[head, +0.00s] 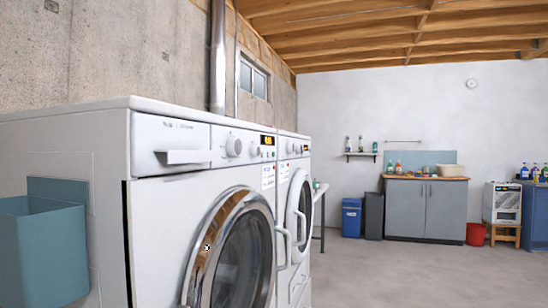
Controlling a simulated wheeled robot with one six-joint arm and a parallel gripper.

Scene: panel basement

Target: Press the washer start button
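A white front-loading machine (160,200) stands close on the left, with a detergent drawer (184,157) at its upper left, so it looks like the washer. Its control panel has a round knob (233,146) and a small lit amber display (267,140). The panel is seen at a steep angle, and I cannot make out a start button for certain. Its round chrome-rimmed door (240,255) is shut. A second similar white machine (293,165) stands just beyond it, with its own knob, display and round door. My gripper is not in view.
A teal bin (40,250) hangs on the near machine's left side. The concrete floor (410,275) to the right is open. Along the far wall are a blue bin (352,217), a grey cabinet (425,210), a red bucket (476,234) and a wooden stool (503,234).

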